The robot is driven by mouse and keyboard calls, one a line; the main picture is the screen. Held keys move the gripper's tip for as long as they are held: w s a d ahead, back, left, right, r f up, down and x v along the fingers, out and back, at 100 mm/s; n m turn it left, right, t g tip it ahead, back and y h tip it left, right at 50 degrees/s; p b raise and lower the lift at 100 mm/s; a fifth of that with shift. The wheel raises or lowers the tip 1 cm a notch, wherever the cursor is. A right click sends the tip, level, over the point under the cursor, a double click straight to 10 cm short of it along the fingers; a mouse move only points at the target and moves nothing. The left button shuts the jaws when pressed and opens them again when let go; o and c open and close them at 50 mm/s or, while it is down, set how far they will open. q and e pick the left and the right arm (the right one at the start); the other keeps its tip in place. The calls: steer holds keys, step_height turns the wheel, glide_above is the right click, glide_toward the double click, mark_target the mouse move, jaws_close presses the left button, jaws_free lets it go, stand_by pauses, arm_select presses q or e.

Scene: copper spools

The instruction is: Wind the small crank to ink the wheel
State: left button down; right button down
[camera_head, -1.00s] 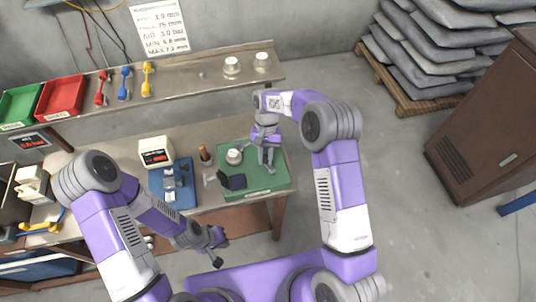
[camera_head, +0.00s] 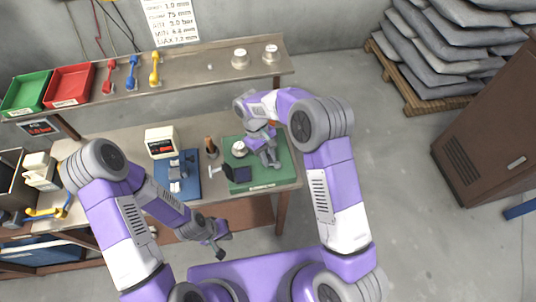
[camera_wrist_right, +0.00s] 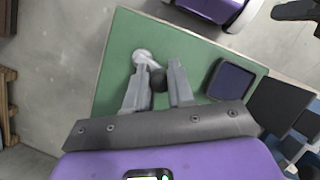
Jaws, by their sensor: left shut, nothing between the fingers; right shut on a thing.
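In the right wrist view my right gripper (camera_wrist_right: 160,80) is shut on a dark round knob (camera_wrist_right: 158,76), beside a light grey crank arm (camera_wrist_right: 143,57) over the green board. In the head view the right gripper (camera_head: 272,161) is low over the right part of the green board (camera_head: 284,172), and its fingers hide the knob. A pale round piece (camera_head: 239,148), which I cannot surely name as the wheel, and a dark block (camera_head: 239,174) are on the board to its left. My left gripper (camera_head: 219,248) is shut and empty, in front of the bench.
A metal T-shaped handle (camera_head: 214,171) and a brown-handled tool (camera_head: 211,147) are left of the board. A blue fixture (camera_head: 188,187) and a white display box (camera_head: 160,142) stand further left. A shelf (camera_head: 205,72) with bins and spools runs behind.

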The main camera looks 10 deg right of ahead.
steer(key=shift+s+n, duration=0.15)
steer(key=shift+n, duration=0.35)
steer(key=c, duration=1)
jaws_free()
steer(key=shift+o, duration=0.2)
steer(key=shift+t, duration=0.3)
steer(key=v, duration=0.7)
steer(key=shift+a+r, duration=0.25)
